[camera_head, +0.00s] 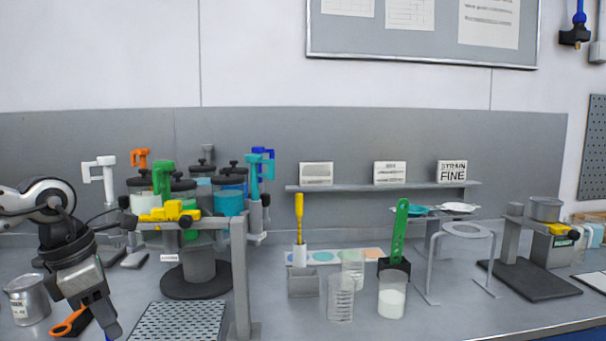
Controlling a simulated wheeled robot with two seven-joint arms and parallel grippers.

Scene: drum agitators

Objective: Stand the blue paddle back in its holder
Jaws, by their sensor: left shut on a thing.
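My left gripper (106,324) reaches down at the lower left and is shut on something. A small bit of blue (108,338) shows under its fingertips at the bottom edge of the picture. It may be the blue paddle, but the rest is cut off. A yellow upright tool (299,208) stands above a small grey box (303,284). A green tool (400,232) stands with its lower end at a black block (394,270). I cannot tell which stand is the blue paddle's holder. My right gripper is not in view.
A carousel of lidded jars (228,200) with coloured clamps stands behind a grey frame (240,285). A perforated plate (180,322), a metal can (28,300) and an orange-handled thing (70,323) are near my left gripper. Beakers (340,298) stand mid-bench. The front right bench is clear.

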